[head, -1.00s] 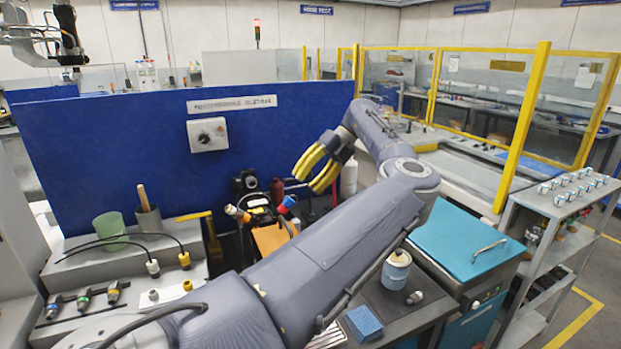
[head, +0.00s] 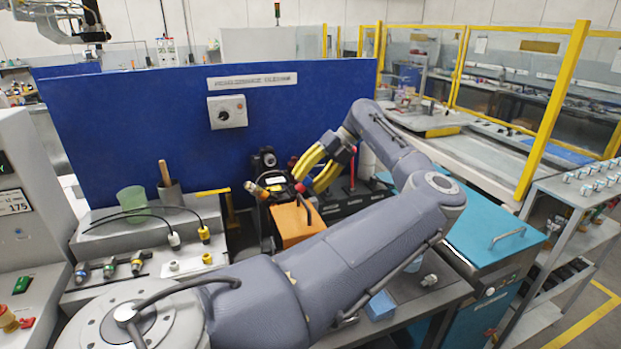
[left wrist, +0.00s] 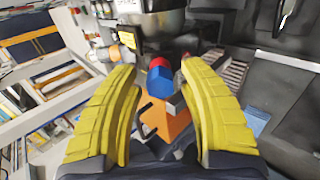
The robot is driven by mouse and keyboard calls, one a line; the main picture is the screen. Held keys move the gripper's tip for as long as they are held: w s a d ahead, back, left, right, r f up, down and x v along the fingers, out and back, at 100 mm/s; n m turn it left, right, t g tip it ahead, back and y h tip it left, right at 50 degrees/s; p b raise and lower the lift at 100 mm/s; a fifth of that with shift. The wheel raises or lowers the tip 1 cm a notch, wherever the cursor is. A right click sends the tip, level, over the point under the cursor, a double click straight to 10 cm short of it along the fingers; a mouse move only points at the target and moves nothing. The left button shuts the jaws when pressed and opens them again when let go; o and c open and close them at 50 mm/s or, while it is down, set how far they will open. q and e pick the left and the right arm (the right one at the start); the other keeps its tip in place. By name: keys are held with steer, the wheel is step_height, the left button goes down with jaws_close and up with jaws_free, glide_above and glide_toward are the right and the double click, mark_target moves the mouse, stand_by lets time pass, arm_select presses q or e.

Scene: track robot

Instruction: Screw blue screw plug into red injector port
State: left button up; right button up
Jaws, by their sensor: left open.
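My left gripper (head: 303,183) has yellow padded fingers, open and spread. In the left wrist view, the left gripper (left wrist: 159,82) has its fingers on either side of a blue screw plug (left wrist: 160,84), with a gap on each side. The red injector port (left wrist: 159,63) shows directly beyond the plug; the two look in line and touching, but I cannot tell how deep the plug sits. In the head view the fingers largely cover plug and port. My right gripper is not in view.
An orange block (head: 296,222) stands just below the port. A blue panel (head: 130,130) rises behind. A green cup (head: 132,201) and black cables with connectors (head: 204,234) are at left. A teal-lidded box (head: 480,225) and a blue sponge (head: 381,305) are at right.

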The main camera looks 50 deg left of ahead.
arm_select(q)
steer(key=shift+w+d+r, duration=0.1)
steer(key=shift+w+r, duration=0.05)
stand_by(0.5)
steer(key=shift+w+d+r, duration=0.15)
steer(key=shift+w+r, duration=0.3)
stand_by(0.6)
steer(key=n, duration=0.8)
steer(key=shift+n, duration=0.3)
steer(key=n, duration=0.3)
steer(key=shift+n, duration=0.3)
